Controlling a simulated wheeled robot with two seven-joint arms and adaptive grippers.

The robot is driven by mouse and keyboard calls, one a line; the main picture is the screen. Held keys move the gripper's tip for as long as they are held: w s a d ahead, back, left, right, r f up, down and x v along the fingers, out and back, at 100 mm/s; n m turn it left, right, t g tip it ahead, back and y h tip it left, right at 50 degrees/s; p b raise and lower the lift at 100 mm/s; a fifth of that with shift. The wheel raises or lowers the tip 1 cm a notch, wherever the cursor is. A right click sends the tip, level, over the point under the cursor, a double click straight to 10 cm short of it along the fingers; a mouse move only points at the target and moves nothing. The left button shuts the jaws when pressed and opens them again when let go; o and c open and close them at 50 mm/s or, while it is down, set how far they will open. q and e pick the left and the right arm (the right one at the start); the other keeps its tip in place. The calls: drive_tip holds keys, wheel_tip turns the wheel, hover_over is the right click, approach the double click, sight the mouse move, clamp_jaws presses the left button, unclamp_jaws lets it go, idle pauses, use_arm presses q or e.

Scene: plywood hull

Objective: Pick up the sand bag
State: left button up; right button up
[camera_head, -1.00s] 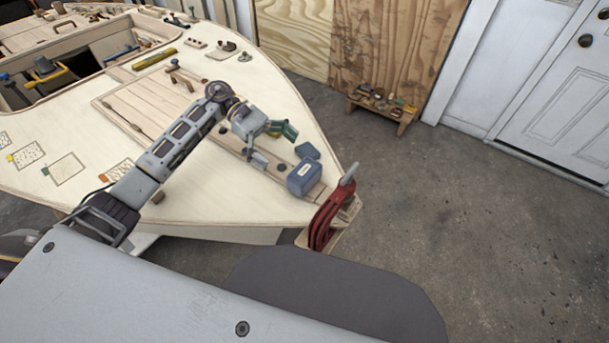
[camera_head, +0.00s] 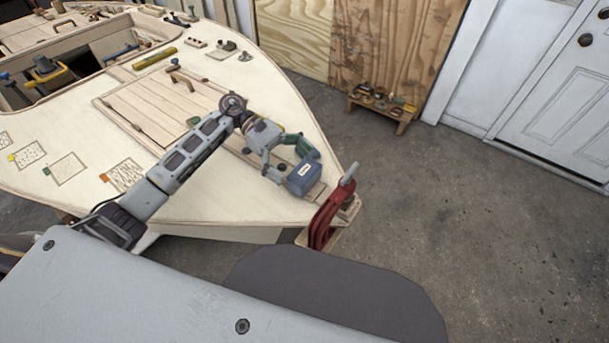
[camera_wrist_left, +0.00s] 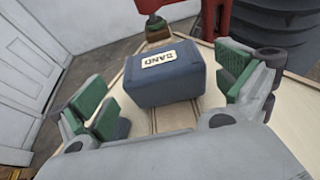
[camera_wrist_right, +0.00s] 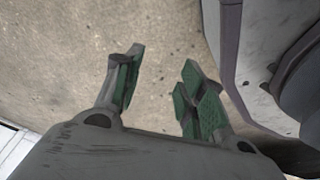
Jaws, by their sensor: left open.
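The sand bag (camera_head: 304,177) is a blue-grey block with a pale label, on the pale wooden deck (camera_head: 225,205) close to its pointed tip. In the left wrist view the sand bag (camera_wrist_left: 165,76) shows its "SAND" label and lies ahead, between the lines of the two fingers. My left gripper (camera_head: 292,160) is open beside the bag. Its green-padded fingers (camera_wrist_left: 170,105) are spread on either side, and nothing is held. My right gripper (camera_wrist_right: 157,90) is open and empty above the concrete floor in the right wrist view. It does not show in the head view.
A red clamp (camera_head: 328,217) with a grey handle stands at the deck's tip, just beyond the bag. A low wooden stool (camera_head: 398,115) with small items is by the plywood wall. Open floor (camera_head: 480,210) lies to the right.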

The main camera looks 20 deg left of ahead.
sight(305, 172)
use_arm(q)
drive_tip(key=x, duration=0.3)
drive_tip(key=shift+s+a, duration=0.1)
drive_tip(key=shift+s, duration=0.05)
drive_tip(key=shift+s+d+f, duration=0.1)
drive_tip(key=shift+d+f, duration=0.05)
drive_tip(key=shift+d, duration=0.2)
use_arm(e)
drive_tip(key=shift+s+d+f, duration=0.3)
drive_tip(key=shift+s+f, duration=0.35)
drive_tip(key=shift+s, duration=0.1)
use_arm(q)
drive_tip(key=c, duration=1.3)
use_arm(e)
drive_tip(key=shift+s, duration=0.15)
